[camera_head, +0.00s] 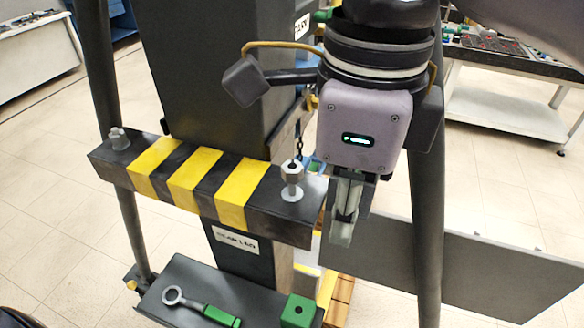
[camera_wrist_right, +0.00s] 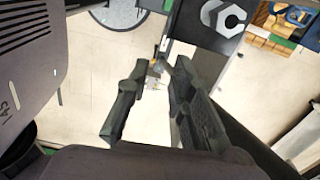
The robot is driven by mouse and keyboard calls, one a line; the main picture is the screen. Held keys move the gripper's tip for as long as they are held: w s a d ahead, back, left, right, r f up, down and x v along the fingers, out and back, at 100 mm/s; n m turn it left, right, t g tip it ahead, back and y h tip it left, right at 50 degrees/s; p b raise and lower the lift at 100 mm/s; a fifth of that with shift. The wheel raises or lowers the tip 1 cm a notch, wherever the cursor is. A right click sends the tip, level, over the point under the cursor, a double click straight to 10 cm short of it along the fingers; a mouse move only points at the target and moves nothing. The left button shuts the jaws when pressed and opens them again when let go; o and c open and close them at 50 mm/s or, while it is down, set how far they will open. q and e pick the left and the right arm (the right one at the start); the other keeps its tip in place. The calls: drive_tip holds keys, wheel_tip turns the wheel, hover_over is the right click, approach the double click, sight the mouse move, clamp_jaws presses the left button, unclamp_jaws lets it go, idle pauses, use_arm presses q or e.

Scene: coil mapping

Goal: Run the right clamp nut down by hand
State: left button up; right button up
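The right clamp nut (camera_head: 292,172) sits on an upright stud with a pale washer at its foot, near the right end of the dark crossbar (camera_head: 213,213) with yellow stripes. The left clamp nut (camera_head: 118,138) stands at the bar's left end. My right gripper (camera_head: 342,232) hangs pointing down just past the bar's right end, to the right of the right nut and apart from it. In the right wrist view its two fingers (camera_wrist_right: 158,85) are spread with nothing held between them. My left gripper is not in view.
A lower dark shelf (camera_head: 255,302) holds a ring-ended tool with a green handle (camera_head: 202,305) and a green block (camera_head: 298,311). A tall dark column (camera_head: 215,75) stands behind the bar. A grey panel (camera_head: 480,270) is at the right. A workbench (camera_head: 500,100) is farther back.

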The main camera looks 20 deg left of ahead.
drive_tip(key=shift+r, duration=0.1)
wheel_tip(320, 180, up, 12)
idle(0.5)
